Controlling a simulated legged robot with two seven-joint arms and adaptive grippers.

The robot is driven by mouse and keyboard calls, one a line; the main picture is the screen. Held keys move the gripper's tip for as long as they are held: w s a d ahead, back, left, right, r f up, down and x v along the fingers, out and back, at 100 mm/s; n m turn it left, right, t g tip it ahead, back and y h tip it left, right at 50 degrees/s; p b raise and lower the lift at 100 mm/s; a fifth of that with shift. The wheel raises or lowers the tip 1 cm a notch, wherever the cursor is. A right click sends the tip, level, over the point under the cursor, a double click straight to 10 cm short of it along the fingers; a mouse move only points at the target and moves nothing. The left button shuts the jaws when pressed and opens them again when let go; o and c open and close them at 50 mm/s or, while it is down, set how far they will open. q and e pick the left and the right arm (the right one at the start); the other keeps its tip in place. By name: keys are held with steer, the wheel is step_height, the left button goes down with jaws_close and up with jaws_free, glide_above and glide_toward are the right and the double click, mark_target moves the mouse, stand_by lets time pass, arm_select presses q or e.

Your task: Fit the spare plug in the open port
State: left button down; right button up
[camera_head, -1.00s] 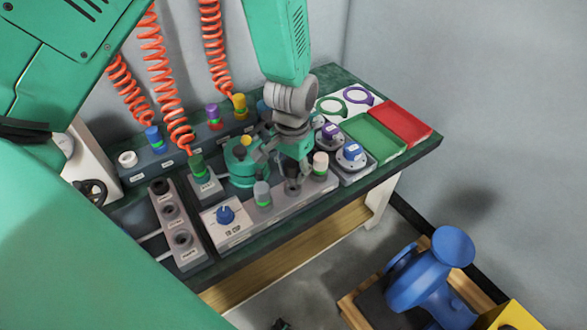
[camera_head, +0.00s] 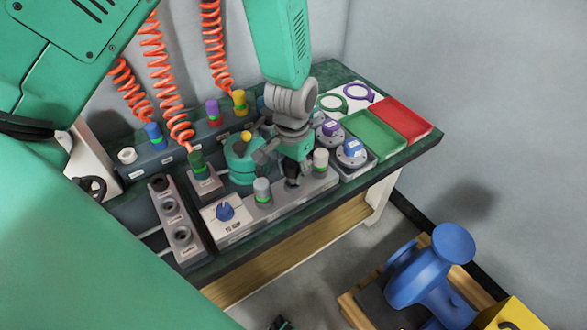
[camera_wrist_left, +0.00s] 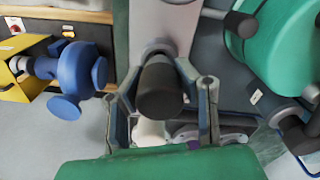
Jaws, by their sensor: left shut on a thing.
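My left gripper (camera_head: 291,179) points down over the front grey port block (camera_head: 282,196). It is shut on a black plug (camera_head: 292,183), between the grey plug with a green ring (camera_head: 262,190) and the white-topped plug (camera_head: 320,161). In the left wrist view, the fingers (camera_wrist_left: 160,88) stand on both sides of the dark plug (camera_wrist_left: 160,94), whose far end meets the pale block (camera_wrist_left: 165,22). The gripper hides part of the port, and I cannot tell how deep the plug sits. My right gripper is not in view.
A teal round vessel (camera_head: 241,165) stands just behind-left of the gripper. A grey strip with round sockets (camera_head: 182,236) lies left. Blue-topped flanged parts (camera_head: 351,150), a green tray (camera_head: 374,137) and a red tray (camera_head: 403,119) lie right. Orange coiled hoses (camera_head: 160,70) hang behind.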

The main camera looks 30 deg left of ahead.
arm_select(q)
steer(key=shift+f, duration=0.7)
steer(key=c, duration=1.1)
jaws_free()
steer(key=shift+c, duration=0.2)
steer(key=shift+r, duration=0.1)
step_height(320, 180, up, 12)
steer(key=shift+f, duration=0.1)
